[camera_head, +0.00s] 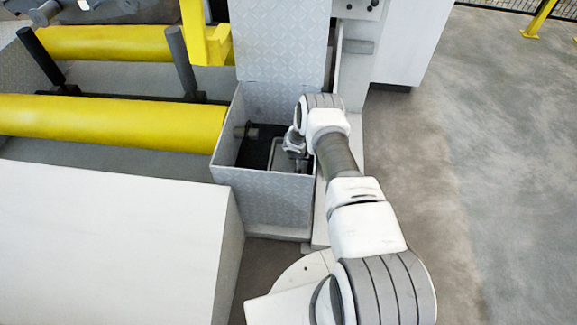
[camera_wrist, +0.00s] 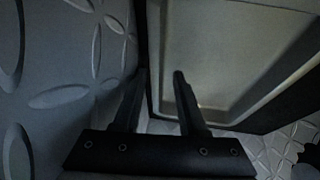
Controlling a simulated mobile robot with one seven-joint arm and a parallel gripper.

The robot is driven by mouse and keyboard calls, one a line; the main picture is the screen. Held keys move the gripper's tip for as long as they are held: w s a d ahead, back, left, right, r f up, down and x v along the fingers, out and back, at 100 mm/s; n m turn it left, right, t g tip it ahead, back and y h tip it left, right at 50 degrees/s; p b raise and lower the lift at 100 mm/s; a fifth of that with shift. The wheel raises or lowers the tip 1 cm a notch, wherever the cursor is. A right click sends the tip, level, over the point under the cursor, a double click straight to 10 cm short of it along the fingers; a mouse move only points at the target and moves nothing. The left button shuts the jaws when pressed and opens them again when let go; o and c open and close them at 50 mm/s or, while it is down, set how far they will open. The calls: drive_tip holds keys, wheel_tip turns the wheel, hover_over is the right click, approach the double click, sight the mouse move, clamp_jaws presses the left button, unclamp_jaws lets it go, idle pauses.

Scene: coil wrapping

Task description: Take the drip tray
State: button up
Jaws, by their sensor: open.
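The drip tray (camera_wrist: 232,52) is a shallow light-grey rectangular pan with a raised rim, on the right of the wrist view. In the head view part of the tray (camera_head: 279,153) shows inside an open metal box, partly hidden by my arm. My gripper (camera_wrist: 158,75) is open, with two dark fingers. In the wrist view its right finger overlaps the tray's inside and its left finger lies left of the rim, so the near left wall runs between them. I cannot tell whether either finger touches it. In the head view my gripper (camera_head: 299,165) reaches down into the box.
The box (camera_head: 262,195) has tread-plate walls and a raised lid (camera_head: 283,40). A patterned wall (camera_wrist: 60,70) is close left of my fingers. A short cylindrical part (camera_head: 246,131) sticks out inside the box. Yellow rollers (camera_head: 110,120) lie left; open floor (camera_head: 510,150) lies right.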

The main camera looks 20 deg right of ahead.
drive_tip(key=shift+w+d+f, duration=0.15)
drive_tip(key=shift+f, duration=0.15)
clamp_jaws()
idle(1.3)
